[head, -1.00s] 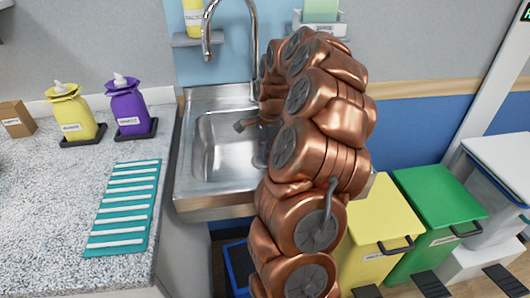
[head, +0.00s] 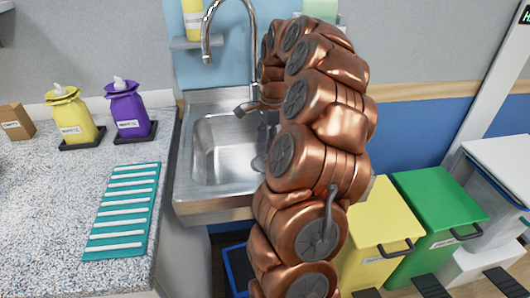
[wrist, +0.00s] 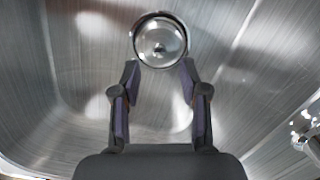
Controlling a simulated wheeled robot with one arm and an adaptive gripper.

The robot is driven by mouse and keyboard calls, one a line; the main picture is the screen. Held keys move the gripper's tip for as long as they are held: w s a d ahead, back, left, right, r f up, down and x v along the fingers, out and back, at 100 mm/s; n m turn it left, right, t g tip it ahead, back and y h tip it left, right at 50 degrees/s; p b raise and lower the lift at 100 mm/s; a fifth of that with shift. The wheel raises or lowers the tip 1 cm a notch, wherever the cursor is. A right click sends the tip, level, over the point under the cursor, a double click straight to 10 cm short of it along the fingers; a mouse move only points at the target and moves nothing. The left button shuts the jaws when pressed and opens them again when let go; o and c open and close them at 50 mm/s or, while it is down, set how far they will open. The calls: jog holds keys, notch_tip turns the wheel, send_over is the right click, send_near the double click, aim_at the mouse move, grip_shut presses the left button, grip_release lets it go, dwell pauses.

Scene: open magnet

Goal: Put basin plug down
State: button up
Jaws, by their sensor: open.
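The basin plug (wrist: 160,42), a round shiny metal disc with a dark rim, shows at the top middle of the wrist view, against the brushed steel of the sink. My gripper (wrist: 160,72) is open, its two dark fingers with purple inner pads spread to either side of the plug's near edge. I cannot tell whether a fingertip touches the plug. In the head view the sink (head: 210,150) stands behind my copper arm, which hides most of my gripper and the plug.
A curved chrome tap (head: 207,40) rises behind the sink. On the left counter are a yellow bottle (head: 72,118), a purple bottle (head: 127,110) and a teal striped mat (head: 125,210). A yellow bin (head: 380,225) and a green bin (head: 438,205) stand right of the sink.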

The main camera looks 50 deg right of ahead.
notch_tip(320, 180, up, 7)
jog(key=shift+s+d+f, duration=0.15)
jog(key=shift+d, duration=0.25)
